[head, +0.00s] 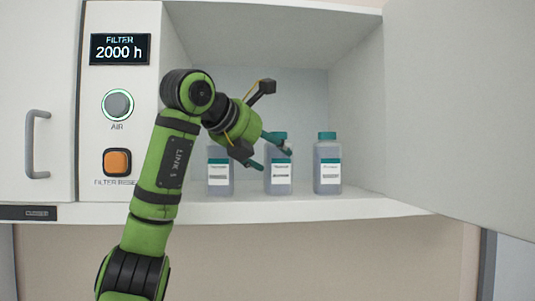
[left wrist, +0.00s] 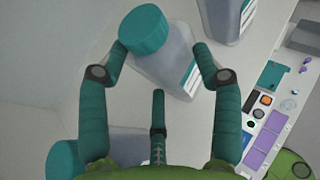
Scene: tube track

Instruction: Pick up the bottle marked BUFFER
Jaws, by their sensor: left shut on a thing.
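Three grey bottles with teal caps stand in a row on the shelf of the open cabinet: a left bottle (head: 220,184), a middle bottle (head: 280,184) and a right bottle (head: 328,174). Each has a white label, but the print is too small to read, so I cannot tell which says BUFFER. My left gripper (head: 274,157) is shut on the middle bottle, just below its cap. The left wrist view shows this bottle (left wrist: 172,68) between the teal fingers (left wrist: 160,48). My arm partly hides the left bottle's top. My right gripper is not in view.
The shelf (head: 375,207) has free room right of the bottles. An open door (head: 470,100) stands at the right. Left are a filter display (head: 120,49), a round AIR button (head: 118,105) and an orange button (head: 117,162). Neighbouring bottles stand close on both sides.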

